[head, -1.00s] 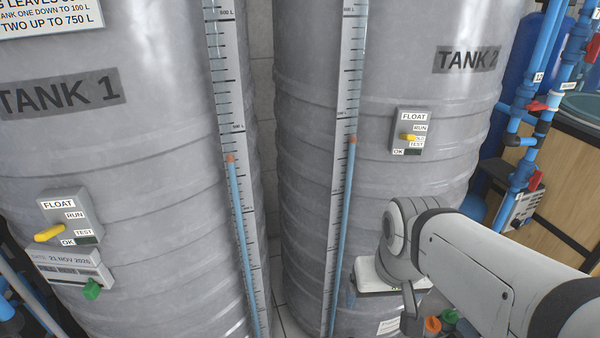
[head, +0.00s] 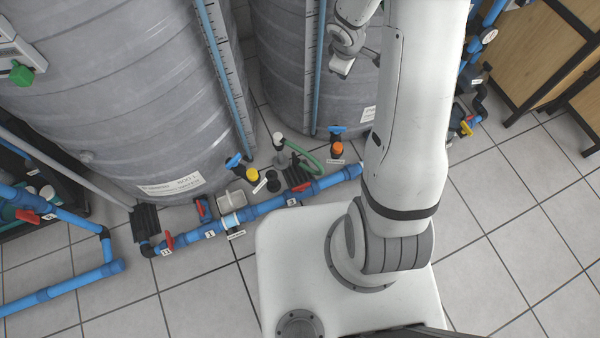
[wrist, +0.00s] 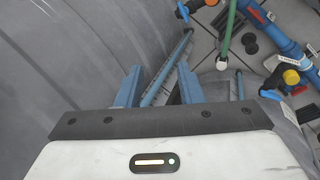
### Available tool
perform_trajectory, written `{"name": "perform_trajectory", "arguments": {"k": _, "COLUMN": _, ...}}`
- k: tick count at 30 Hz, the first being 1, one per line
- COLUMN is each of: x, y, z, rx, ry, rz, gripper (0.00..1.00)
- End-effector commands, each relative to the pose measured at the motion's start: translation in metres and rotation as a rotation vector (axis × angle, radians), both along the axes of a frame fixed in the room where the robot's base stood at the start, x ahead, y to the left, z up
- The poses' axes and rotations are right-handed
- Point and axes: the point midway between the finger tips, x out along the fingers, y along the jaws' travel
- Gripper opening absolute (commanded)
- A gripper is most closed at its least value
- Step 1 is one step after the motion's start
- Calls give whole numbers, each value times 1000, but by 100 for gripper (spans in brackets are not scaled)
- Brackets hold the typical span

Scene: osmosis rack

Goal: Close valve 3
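A blue pipe (head: 262,208) runs along the floor in front of the tanks. On it, a red valve handle (head: 302,187) sits near a small tag (head: 292,202) that seems to read 3. The handle looks roughly in line with the pipe, but it is small. A red handle on a blue pipe also shows at the top right of the wrist view (wrist: 258,13); I cannot be sure it is the same one. My gripper (wrist: 158,86) is open and empty, its two blue fingers apart. In the head view it is high beside the right tank, well above the pipe.
Two grey tanks (head: 120,100) stand behind the pipe. A yellow-capped fitting (head: 252,174), an orange-capped fitting (head: 337,148) and a green hose (head: 305,158) crowd the floor nearby. Other red handles (head: 169,240) sit further left on the pipe. Tiled floor (head: 490,230) is clear at right.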

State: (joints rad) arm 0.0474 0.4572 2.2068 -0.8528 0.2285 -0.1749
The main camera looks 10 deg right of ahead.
Motion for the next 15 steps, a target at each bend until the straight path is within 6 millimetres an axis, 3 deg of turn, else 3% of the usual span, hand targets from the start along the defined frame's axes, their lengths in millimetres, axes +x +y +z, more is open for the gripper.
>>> {"name": "perform_trajectory", "arguments": {"k": 1, "x": 5, "y": 3, "z": -45, "rx": 3, "ry": 25, "rz": 63, "gripper": 34}}
{"name": "perform_trajectory", "arguments": {"k": 8, "x": 10, "y": 29, "z": -196, "rx": 66, "ry": 108, "rz": 383, "gripper": 34}}
{"name": "perform_trajectory", "arguments": {"k": 11, "x": -1, "y": 45, "z": -263, "rx": 124, "ry": 152, "rz": 512, "gripper": 34}}
{"name": "perform_trajectory", "arguments": {"k": 15, "x": -31, "y": 67, "z": -353, "rx": 223, "ry": 213, "rz": 696, "gripper": 34}}
